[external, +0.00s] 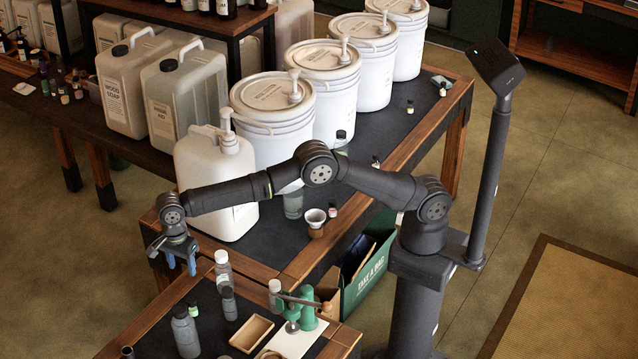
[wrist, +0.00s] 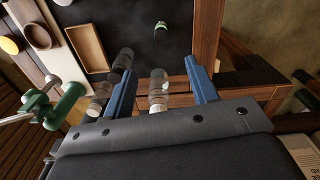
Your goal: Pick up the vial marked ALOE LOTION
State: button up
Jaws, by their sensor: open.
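No label reading ALOE LOTION is legible, so I cannot tell which vial carries it. A small dark vial with a green band (external: 193,309) stands on the lower table; a small vial with a green label (wrist: 160,28) shows beyond my fingertips in the wrist view. Other small vials stand by the buckets, one beside the small cup (external: 332,210). My gripper (external: 181,264) hangs above the lower table's far left edge, its blue fingers apart and nothing held. In the wrist view my gripper (wrist: 158,58) is open, with a clear bottle (wrist: 158,90) showing between the fingers.
A clear bottle (external: 223,268), a grey bottle (external: 229,304) and a larger dark bottle (external: 185,333) stand on the lower table. A wooden tray (external: 252,333) and green press (external: 306,310) are to their right. A big white jug (external: 215,185) stands behind my forearm.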

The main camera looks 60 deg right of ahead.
aim_at(190, 301)
notch_tip(190, 301, down, 14)
jog(key=shift+r, duration=0.15)
jog(key=shift+d+f, duration=0.2)
jog(key=shift+f, duration=1.15)
jog(key=shift+d+f, duration=0.2)
jog(key=shift+f, duration=1.1)
jog(key=c, duration=1.1)
